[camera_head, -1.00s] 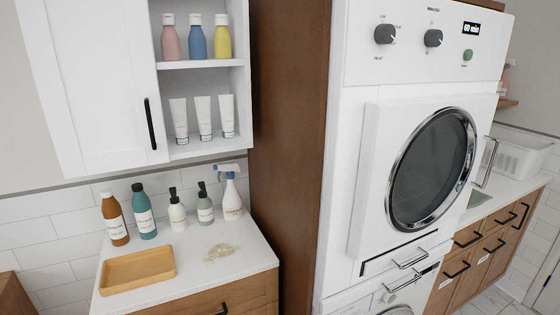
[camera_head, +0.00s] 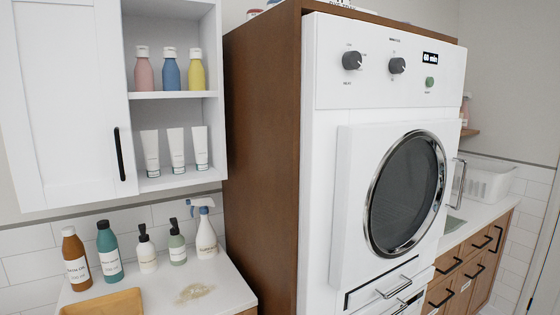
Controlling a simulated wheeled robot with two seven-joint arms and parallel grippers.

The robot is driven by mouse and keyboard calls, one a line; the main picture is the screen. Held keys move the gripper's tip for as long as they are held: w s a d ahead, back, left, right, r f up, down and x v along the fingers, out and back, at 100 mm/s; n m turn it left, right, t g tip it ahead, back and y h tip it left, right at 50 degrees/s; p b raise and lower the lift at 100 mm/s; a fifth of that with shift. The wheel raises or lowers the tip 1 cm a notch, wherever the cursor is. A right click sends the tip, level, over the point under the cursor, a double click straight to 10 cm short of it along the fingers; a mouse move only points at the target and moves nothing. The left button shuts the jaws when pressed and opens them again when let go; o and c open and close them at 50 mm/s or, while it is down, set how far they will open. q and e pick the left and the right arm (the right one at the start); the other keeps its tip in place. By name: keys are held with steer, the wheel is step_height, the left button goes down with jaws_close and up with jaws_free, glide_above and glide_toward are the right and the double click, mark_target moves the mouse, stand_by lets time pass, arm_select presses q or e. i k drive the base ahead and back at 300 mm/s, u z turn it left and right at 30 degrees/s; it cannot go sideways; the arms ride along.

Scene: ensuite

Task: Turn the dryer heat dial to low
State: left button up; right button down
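The white dryer (camera_head: 330,150) stands in a brown wooden surround, with its round dark door (camera_head: 406,195) shut. On its upper panel are two dark grey dials. The left one, the heat dial (camera_head: 352,61), has small print around it and a label below that seems to read "HEAT"; its exact setting is too small to read. The second dial (camera_head: 397,65) sits to its right. A small display (camera_head: 430,58) seems to read "60 min", and a green button (camera_head: 430,83) is below it. Neither of my grippers is in view.
An open white wall cabinet (camera_head: 175,95) holds bottles and tubes at the left. Below it, a counter (camera_head: 225,285) carries several bottles, a yellow tray (camera_head: 105,303) and a spill (camera_head: 193,292). A white basket (camera_head: 487,180) stands on the right counter.

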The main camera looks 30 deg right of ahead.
mark_target(352, 61)
steer(key=u, duration=2.1)
steer(key=k, duration=1.55)
steer(key=z, duration=2.55)
